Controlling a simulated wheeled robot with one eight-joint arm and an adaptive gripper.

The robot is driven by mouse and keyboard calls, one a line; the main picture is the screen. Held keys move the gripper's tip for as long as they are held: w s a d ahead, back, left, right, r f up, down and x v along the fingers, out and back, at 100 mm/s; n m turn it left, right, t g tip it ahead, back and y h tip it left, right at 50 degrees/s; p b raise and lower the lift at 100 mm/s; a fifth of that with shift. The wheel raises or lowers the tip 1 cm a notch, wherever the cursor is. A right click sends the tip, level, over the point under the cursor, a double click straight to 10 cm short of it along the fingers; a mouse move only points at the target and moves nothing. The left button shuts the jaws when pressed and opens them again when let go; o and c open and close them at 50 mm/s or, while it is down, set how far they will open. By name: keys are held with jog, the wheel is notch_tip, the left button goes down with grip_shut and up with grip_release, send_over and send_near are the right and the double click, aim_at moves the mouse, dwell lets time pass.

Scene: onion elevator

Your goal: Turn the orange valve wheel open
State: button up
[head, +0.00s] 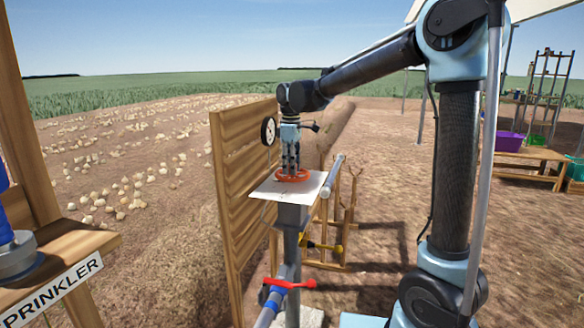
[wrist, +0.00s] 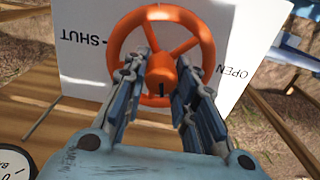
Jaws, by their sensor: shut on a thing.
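The orange valve wheel (head: 292,176) lies flat above a white plate (head: 318,184) on a grey post. In the wrist view the wheel (wrist: 160,70) shows its hub, rim and spokes. The plate (wrist: 85,72) reads "SHUT" on the left and "OPEN" on the right, both upside down. My gripper (head: 290,164) points straight down onto the wheel. In the wrist view my gripper's fingers (wrist: 163,58) stand on either side of the hub, inside the rim, shut on the wheel. The fingertips are partly hidden among the spokes.
A wooden panel (head: 245,170) with a round gauge (head: 268,131) stands close to the left of the wheel. A red lever (head: 290,284) and blue pipe are below. A wooden stand with a "SPRINKLER" sign (head: 55,290) is at the left front. Bare soil lies to the right.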

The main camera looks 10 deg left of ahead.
jog(key=n, duration=0.7)
jog(key=shift+d, duration=0.15)
jog(key=n, duration=0.3)
jog(key=shift+n, duration=0.4)
jog(key=shift+d+n, duration=0.1)
jog(key=shift+n, duration=1.8)
jog(key=o, duration=1.1)
jog(key=shift+s, duration=0.1)
jog(key=shift+c, duration=0.2)
jog(key=shift+r, duration=0.1)
notch_tip(320, 180, up, 12)
